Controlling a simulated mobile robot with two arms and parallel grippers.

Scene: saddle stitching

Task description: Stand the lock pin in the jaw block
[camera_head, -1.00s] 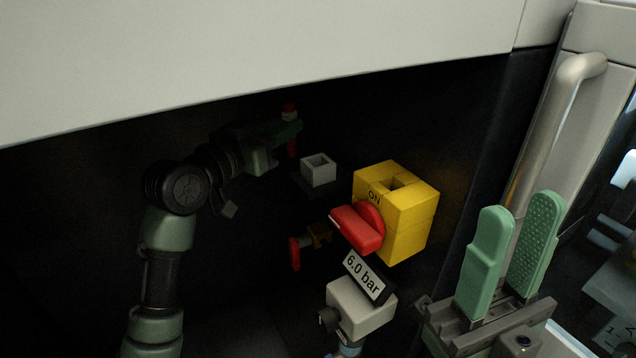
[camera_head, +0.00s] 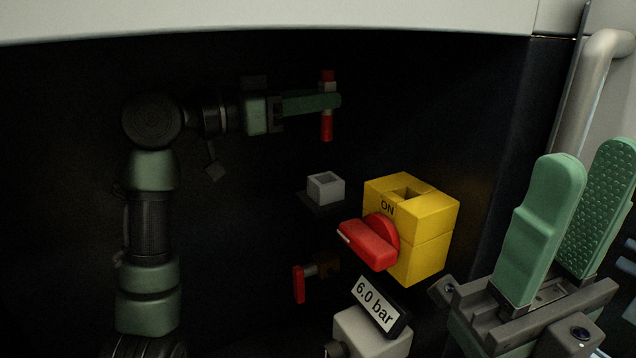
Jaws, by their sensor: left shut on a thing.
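The lock pin (camera_head: 327,126), red with a pale band near its top, stands upright in my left gripper (camera_head: 326,102), which is shut on it. The pin's lower end is free, apart from the block. My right gripper (camera_head: 588,180) is open and empty at the lower right, its green fingers apart.
A small grey open-topped box (camera_head: 326,188) sits below the pin, left of the yellow block. A red-handled valve (camera_head: 299,284) is lower left. A grey unit with a 6.0 bar display (camera_head: 375,305) is below. A pale handle (camera_head: 588,90) stands at right.

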